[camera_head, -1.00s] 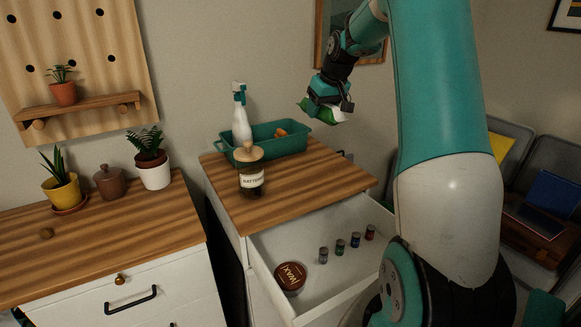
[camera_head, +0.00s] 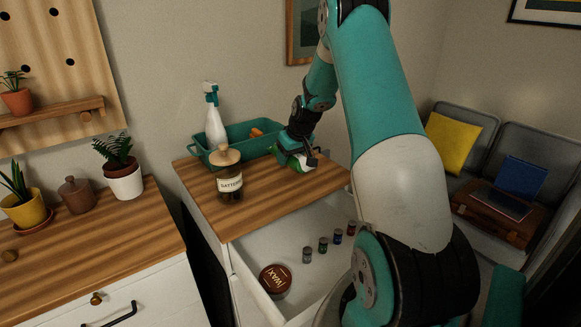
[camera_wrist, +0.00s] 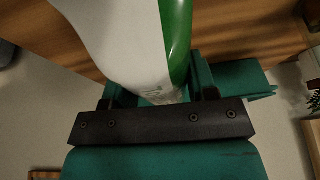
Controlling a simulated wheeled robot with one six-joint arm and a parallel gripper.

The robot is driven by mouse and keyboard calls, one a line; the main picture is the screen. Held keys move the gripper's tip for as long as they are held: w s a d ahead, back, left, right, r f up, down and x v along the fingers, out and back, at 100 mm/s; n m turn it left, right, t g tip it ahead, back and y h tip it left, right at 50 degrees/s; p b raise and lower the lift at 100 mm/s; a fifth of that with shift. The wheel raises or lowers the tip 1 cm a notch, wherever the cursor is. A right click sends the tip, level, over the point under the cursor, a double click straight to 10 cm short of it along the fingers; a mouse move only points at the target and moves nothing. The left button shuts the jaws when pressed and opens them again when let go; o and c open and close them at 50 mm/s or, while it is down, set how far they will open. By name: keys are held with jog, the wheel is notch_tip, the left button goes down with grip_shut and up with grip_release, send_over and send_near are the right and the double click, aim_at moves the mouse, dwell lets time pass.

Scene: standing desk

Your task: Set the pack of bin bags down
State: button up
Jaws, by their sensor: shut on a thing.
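The pack of bin bags (camera_head: 303,163) is a white and green roll-like bundle. It is just over the wooden cabinet top (camera_head: 265,196), near its back right part. I cannot tell whether it touches the wood. My gripper (camera_head: 297,155) is shut on it from above and hides part of it. In the wrist view the pack (camera_wrist: 145,45) fills the upper middle, white with a green band, between the two fingers of my gripper (camera_wrist: 160,95).
A jar labelled for batteries (camera_head: 229,178) stands left of the pack. Behind it are a teal tray (camera_head: 245,147) and a spray bottle (camera_head: 214,125). Below, an open drawer (camera_head: 262,247) holds a wax tin (camera_head: 275,280) and several small jars. The front cabinet top is clear.

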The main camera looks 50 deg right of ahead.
aim_at(290, 176)
jog(key=shift+f, duration=2)
jog(key=shift+f, duration=0.1)
jog(key=o, duration=1)
jog(key=shift+o, duration=0.2)
